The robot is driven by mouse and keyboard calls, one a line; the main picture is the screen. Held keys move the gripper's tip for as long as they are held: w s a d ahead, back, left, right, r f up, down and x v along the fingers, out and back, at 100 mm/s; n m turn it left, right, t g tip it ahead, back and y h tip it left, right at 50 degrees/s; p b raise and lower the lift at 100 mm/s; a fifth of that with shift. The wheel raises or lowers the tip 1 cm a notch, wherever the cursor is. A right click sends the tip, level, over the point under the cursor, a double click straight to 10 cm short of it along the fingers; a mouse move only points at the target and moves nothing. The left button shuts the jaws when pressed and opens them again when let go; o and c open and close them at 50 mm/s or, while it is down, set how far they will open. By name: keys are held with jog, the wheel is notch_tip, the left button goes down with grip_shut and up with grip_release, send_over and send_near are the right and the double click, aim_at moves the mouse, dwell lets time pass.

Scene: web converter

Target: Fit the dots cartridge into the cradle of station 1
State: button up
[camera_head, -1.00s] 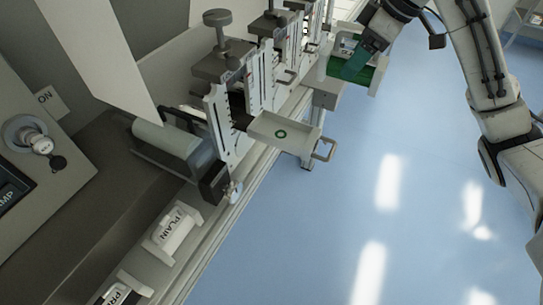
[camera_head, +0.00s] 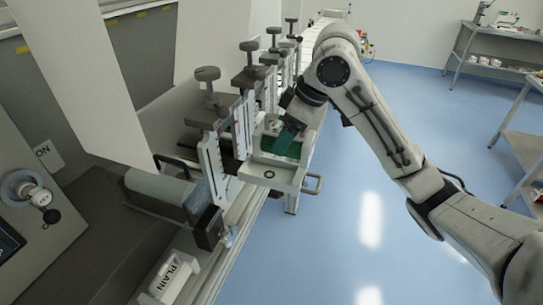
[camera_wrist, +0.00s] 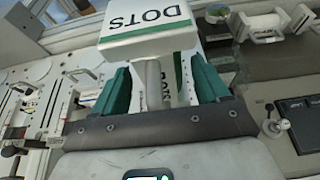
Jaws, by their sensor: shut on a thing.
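My gripper (camera_head: 289,135) is shut on the dots cartridge, whose green and white body (camera_head: 268,144) shows in the head view. In the wrist view the teal fingers of my gripper (camera_wrist: 163,82) stand either side of the cartridge's handle, and its white block (camera_wrist: 150,38) reads DOTS above a green stripe. A pulled-out white tray with a green ring (camera_head: 269,173) sticks out from the nearest station, apparently the cradle of station 1. The cartridge is over or just behind this tray; I cannot tell if they touch.
Stations with dark knobs (camera_head: 208,75) line up behind the tray. A tray handle (camera_head: 313,184) juts right. Blue floor (camera_head: 350,220) is open to the right; shelves (camera_head: 490,60) stand farther off.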

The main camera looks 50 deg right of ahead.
jog(key=w+f, duration=0.2)
jog(key=f, duration=0.1)
jog(key=w+f, duration=0.1)
jog(key=shift+w+a+f, duration=0.15)
jog(key=shift+a, duration=0.25)
jog(key=shift+w+f, duration=0.15)
jog(key=shift+f, duration=0.75)
jog(key=shift+w+f, duration=0.1)
jog(key=shift+f, duration=0.75)
jog(key=shift+f, duration=0.15)
jog(key=o, duration=1.4)
jog(key=v, duration=1.2)
jog(key=shift+a+p, duration=0.1)
jog(key=shift+p, duration=0.2)
jog(key=shift+w, duration=0.1)
